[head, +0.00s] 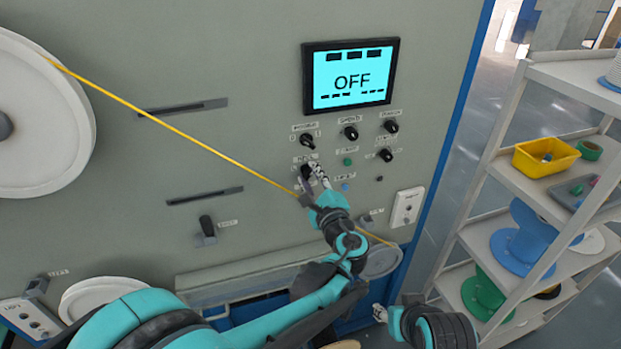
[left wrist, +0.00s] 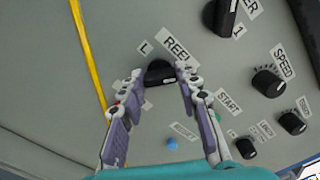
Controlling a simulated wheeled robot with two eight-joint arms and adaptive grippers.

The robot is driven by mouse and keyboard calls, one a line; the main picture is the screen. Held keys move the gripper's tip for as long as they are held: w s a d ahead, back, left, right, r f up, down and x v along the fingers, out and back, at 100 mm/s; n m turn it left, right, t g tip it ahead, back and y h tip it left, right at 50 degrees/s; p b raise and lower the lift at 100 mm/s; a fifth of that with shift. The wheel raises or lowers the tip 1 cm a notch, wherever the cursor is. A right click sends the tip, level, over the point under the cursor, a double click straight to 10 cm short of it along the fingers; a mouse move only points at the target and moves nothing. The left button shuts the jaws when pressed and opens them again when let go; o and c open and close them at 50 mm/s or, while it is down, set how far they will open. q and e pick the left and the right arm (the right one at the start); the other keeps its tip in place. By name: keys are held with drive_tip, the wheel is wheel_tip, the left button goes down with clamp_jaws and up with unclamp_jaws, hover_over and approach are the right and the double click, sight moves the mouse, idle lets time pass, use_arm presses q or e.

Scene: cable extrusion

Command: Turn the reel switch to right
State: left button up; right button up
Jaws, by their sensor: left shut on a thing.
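The reel switch is a black knob (left wrist: 160,73) under a "REEL" label, with an "L" mark at its left in the left wrist view. In the head view the reel switch (head: 306,171) is on the grey panel below the screen. My left gripper (left wrist: 159,72) has one finger on each side of the knob and is shut on it; the head view shows the left gripper (head: 315,173) at the panel, partly covering the switch. The fingers hide any mark at the knob's right. My right gripper (head: 381,312) is low at the bottom, away from the panel; its jaws are unclear.
The screen (head: 351,76) reads "OFF". Other knobs, such as the speed knob (left wrist: 267,82), and small buttons surround the reel switch. A yellow cable (head: 190,135) runs diagonally across the panel, close to my left gripper. A shelf (head: 560,75) with spools stands at the right.

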use_arm(q)
drive_tip(key=shift+m, duration=1.1)
drive_tip(key=o, duration=1.1)
drive_tip(key=v, duration=0.7)
drive_tip(key=shift+s, duration=0.25)
